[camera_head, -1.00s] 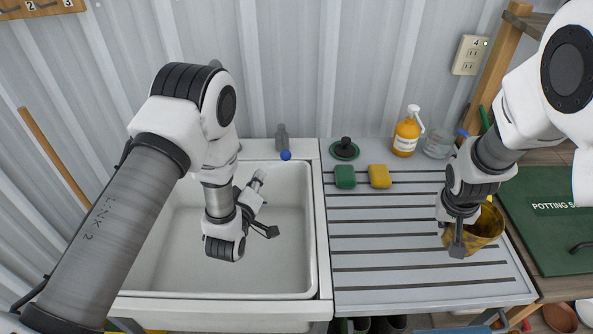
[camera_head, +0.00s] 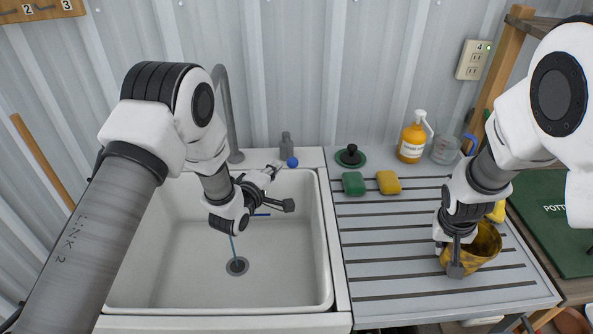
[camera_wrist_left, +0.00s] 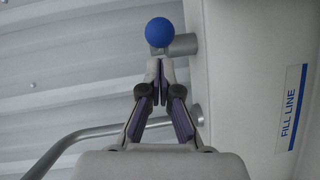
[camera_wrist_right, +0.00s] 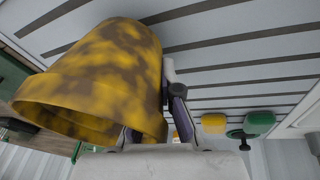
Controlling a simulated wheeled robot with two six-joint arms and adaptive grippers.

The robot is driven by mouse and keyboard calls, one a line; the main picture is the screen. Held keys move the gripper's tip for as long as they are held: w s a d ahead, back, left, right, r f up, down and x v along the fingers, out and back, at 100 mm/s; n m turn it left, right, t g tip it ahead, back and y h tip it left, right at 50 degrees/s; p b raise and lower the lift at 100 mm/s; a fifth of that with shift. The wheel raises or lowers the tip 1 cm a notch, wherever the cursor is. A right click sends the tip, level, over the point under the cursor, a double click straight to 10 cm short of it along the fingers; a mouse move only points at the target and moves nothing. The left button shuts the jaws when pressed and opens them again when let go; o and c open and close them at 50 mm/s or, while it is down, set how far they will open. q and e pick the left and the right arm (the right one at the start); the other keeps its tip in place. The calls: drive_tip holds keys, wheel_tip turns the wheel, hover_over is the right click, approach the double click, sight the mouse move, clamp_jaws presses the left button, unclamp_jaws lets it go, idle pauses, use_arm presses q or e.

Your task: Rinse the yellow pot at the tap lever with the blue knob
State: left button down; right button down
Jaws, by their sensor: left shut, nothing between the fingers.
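The blue knob (camera_head: 292,162) sits on the tap lever behind the white sink (camera_head: 323,240). My left gripper (camera_head: 276,166) is shut and empty, its fingertips just short of the knob; contact is unclear. The left wrist view shows the blue knob (camera_wrist_left: 159,32) right beyond the fingertips (camera_wrist_left: 160,64). A thin blue stream (camera_head: 232,247) runs down to the sink drain (camera_head: 237,266). My right gripper (camera_head: 455,262) is shut on the wall of the mottled yellow pot (camera_head: 484,248), over the drainboard's right part. The pot (camera_wrist_right: 105,70) fills the left of the right wrist view.
The grey tap pipe (camera_head: 224,110) rises behind my left arm. On the ribbed drainboard (camera_head: 390,270) are a green sponge (camera_head: 353,183), a yellow sponge (camera_head: 388,182) and a dark stopper (camera_head: 350,157). An orange bottle (camera_head: 412,142) and a glass jar (camera_head: 445,150) stand behind. The drainboard's middle is clear.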

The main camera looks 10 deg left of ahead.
sight(289, 164)
use_arm(q)
drive_tip(key=shift+w+d, duration=0.3)
drive_tip(key=shift+d, duration=0.15)
drive_tip(key=shift+w+d+f+b, duration=0.1)
drive_tip(key=shift+w+d+b, duration=0.1)
drive_tip(key=shift+d, duration=0.3)
drive_tip(key=shift+w+d+f+b, duration=0.1)
drive_tip(key=shift+w+d+b, duration=0.1)
drive_tip(key=shift+d, duration=0.25)
drive_tip(key=shift+a, duration=0.2)
